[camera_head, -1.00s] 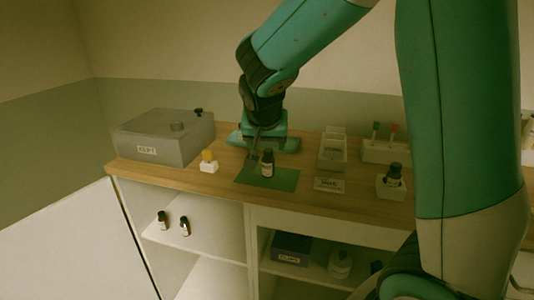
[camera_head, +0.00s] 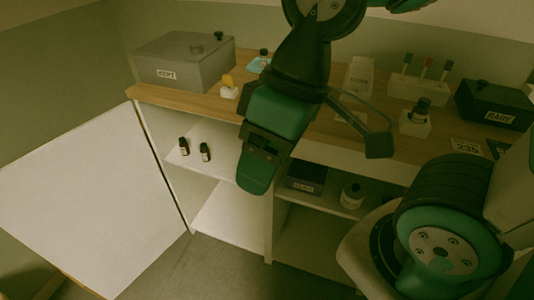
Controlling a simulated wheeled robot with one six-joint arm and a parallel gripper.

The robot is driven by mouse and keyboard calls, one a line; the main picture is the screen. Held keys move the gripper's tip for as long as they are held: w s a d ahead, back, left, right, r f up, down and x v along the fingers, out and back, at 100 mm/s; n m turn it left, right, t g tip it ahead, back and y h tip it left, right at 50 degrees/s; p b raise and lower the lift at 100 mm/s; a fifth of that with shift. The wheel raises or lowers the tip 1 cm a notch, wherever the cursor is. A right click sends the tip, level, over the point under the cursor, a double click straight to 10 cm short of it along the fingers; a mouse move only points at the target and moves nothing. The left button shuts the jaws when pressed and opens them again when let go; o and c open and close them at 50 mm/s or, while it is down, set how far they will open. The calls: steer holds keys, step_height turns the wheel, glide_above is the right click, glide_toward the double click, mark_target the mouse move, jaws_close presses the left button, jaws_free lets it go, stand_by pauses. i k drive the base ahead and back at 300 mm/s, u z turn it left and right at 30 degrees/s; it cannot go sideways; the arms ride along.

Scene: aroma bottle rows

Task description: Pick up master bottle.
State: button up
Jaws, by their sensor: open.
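Which bottle is the master bottle I cannot tell, as no bottle label is readable. A dark-capped bottle (camera_head: 263,54) stands at the back of the counter by a pale blue pad (camera_head: 253,66), partly hidden by my arm. Another dark bottle (camera_head: 420,110) stands in a white holder (camera_head: 414,128) on the right. Two small dark bottles (camera_head: 184,146) (camera_head: 205,152) with pale labels stand on the upper left shelf. My gripper (camera_head: 315,160) is open and empty, in front of the counter edge, apart from all bottles. My arm hides the middle of the counter.
A grey box (camera_head: 180,68) stands at the back left, with a yellow-topped piece (camera_head: 228,86) beside it. A rack of coloured-capped tubes (camera_head: 417,88) and a black box marked RARE (camera_head: 495,104) stand right.

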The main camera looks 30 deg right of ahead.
mark_target(418, 115)
steer(key=z, duration=1.45)
